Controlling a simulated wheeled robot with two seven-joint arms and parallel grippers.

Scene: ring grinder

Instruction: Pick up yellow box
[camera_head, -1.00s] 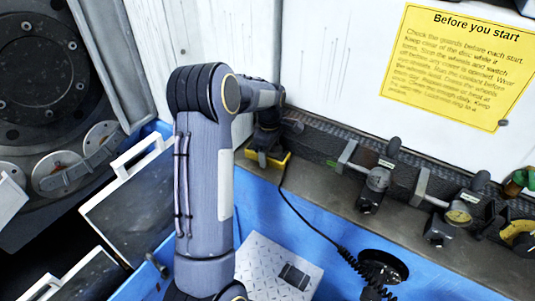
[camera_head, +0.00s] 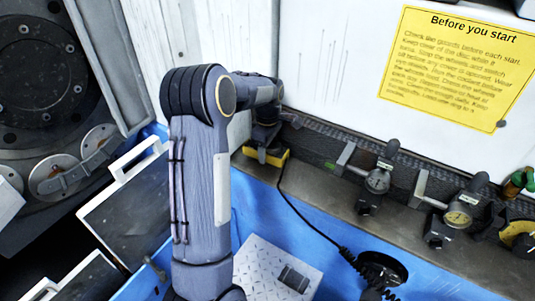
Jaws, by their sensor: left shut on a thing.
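The yellow box (camera_head: 275,157) is small and sits at the back of the work surface, by the foot of the white wall. My left gripper (camera_head: 264,146) is over it, shut on it from above. The gripper's dark body and my arm hide the upper and left part of the box. I cannot tell whether the box touches the ledge under it. My right gripper is not in view.
Dial gauges on stands (camera_head: 377,180) line the ledge to the right. A yellow notice (camera_head: 457,65) hangs on the wall. Open drawers (camera_head: 125,210) stand at the left.

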